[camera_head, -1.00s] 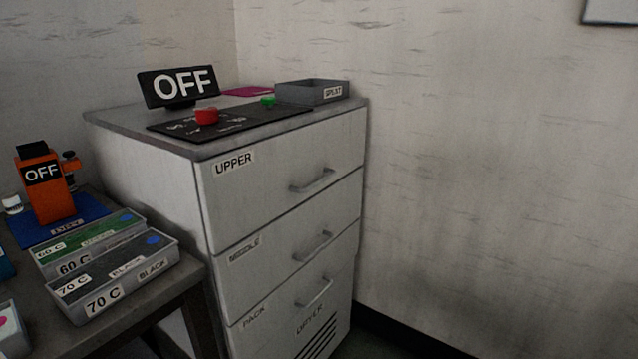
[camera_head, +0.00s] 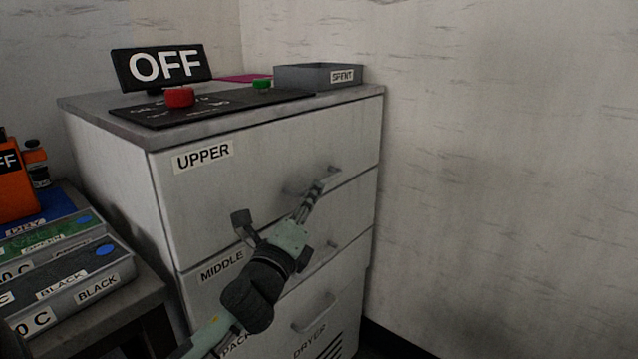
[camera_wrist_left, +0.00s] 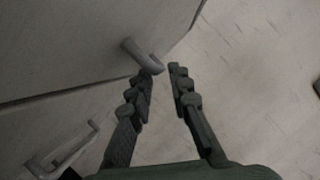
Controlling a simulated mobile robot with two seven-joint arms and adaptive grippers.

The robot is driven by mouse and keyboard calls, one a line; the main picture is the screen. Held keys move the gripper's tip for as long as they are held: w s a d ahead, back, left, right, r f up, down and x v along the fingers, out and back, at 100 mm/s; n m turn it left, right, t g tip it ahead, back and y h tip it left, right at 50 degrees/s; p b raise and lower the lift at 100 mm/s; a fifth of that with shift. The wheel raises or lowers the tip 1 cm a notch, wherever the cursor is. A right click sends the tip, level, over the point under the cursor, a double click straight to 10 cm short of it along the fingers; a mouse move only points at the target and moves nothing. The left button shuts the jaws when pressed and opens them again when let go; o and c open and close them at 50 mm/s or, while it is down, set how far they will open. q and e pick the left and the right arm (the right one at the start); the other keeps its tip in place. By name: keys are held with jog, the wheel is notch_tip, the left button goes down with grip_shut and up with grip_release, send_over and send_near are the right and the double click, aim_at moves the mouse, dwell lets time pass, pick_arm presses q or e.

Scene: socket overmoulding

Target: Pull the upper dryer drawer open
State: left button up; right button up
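The upper drawer (camera_head: 255,145), labelled UPPER, is the top front of a grey dryer cabinet and is shut. Its bar handle (camera_head: 297,184) is partly hidden behind a finger of my left gripper (camera_head: 282,203). My right gripper is not in view.
The middle drawer (camera_head: 222,267) and a lower one are shut below. On the cabinet top are an OFF sign (camera_head: 165,66), a red button (camera_head: 179,97), a green button (camera_head: 262,84) and a SPENT tray (camera_head: 320,76). Labelled trays (camera_head: 100,268) stand left. Floor right of the cabinet looks clear.

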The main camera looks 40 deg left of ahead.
pick_arm(q)
jog(key=x, duration=0.4)
jog(key=shift+w+a, duration=0.1)
jog(key=shift+w, duration=0.05)
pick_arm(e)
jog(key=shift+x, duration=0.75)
pick_arm(q)
jog(key=shift+f, duration=0.1)
jog(key=shift+c, duration=0.6)
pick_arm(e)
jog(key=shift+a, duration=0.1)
pick_arm(q)
grip_shut()
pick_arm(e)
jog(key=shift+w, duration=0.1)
